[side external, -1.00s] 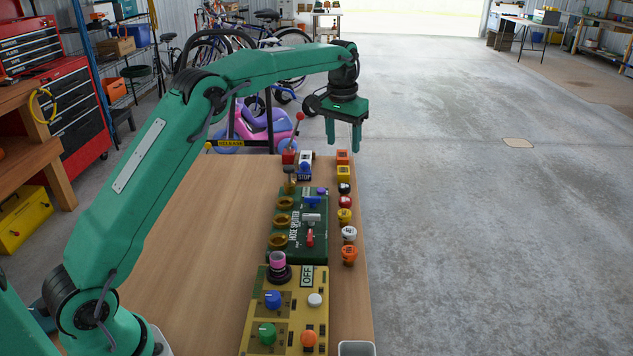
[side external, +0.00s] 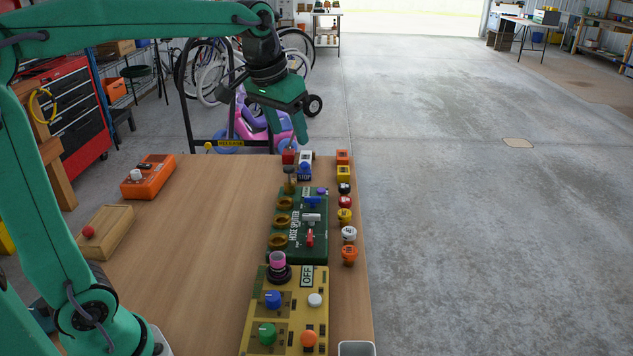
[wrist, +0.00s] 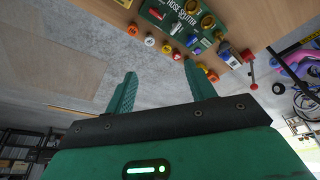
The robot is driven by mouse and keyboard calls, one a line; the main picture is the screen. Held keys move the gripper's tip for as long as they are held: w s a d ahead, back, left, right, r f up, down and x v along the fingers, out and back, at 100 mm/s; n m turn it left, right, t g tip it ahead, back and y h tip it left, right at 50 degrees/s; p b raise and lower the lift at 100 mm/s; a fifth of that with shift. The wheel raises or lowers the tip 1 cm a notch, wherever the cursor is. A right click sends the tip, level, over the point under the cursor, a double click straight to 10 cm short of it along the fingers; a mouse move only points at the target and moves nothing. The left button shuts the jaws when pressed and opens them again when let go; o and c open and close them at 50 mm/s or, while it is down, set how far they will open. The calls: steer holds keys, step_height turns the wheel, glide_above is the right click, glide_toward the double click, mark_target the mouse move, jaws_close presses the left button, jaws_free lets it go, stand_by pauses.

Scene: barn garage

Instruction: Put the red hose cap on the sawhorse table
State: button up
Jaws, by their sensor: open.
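A small red cap (side external: 345,202) stands in a row of coloured caps and knobs near the right edge of the wooden table (side external: 200,240). It also shows in the wrist view (wrist: 177,55), beyond my fingertips. The table's legs are hidden, so I cannot tell if it rests on sawhorses. The green hose splitter (side external: 312,245) lies left of the row, with several brass outlets (side external: 278,241). My gripper (side external: 297,138) is above and beyond the table's far end, tilted, apart from the cap. In the wrist view its two fingers (wrist: 160,68) are spread with nothing between them.
A yellow control panel (side external: 290,318) is in front of the splitter. A red lever box (side external: 288,158) and a blue-and-white switch (side external: 305,165) stand at the far end. An orange box (side external: 150,178) and a wooden block (side external: 107,232) sit at left. The table's middle left is clear.

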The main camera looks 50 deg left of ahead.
steer(key=s+d+f+t, duration=0.1)
steer(key=s+f, duration=0.2)
steer(key=s, duration=0.6)
steer(key=s+f+t, duration=0.1)
steer(key=s+f, duration=0.3)
steer(key=s, duration=0.5)
steer(key=shift+s+d+f+m, duration=0.25)
steer(key=shift+d+f+m, duration=0.05)
steer(key=shift+d+m, duration=0.1)
